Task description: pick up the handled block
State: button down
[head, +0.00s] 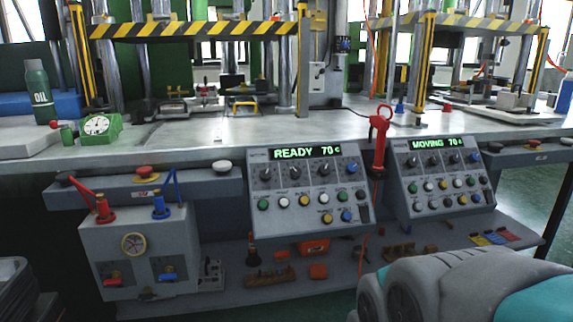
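I cannot tell for sure which thing is the handled block. A pale grey block (515,100) with a small upright part on top sits in the right press, far right on the bench. A small yellow frame shaped like a handle (245,104) stands in the left press. Beside it are small metal pieces (205,95), too small to make out. My arm shows as a grey and teal link at the lower right. My gripper is outside the picture, so its state is hidden.
Two control panels, reading READY (303,190) and MOVING (440,178), hang at the bench front (240,140). A red-handled tool (380,135) stands between them. A green OIL bottle (38,92) and green dial gauge (97,126) stand left. Yellow-black bars (190,29) cross the presses.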

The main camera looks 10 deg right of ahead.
aim_at(515, 97)
jog(key=z, duration=1.45)
jog(key=i+l, duration=0.15)
jog(key=i, duration=0.4)
jog(key=i+l, duration=0.15)
jog(key=i, duration=0.4)
jog(key=i+l+z, duration=0.1)
jog(key=i, duration=0.45)
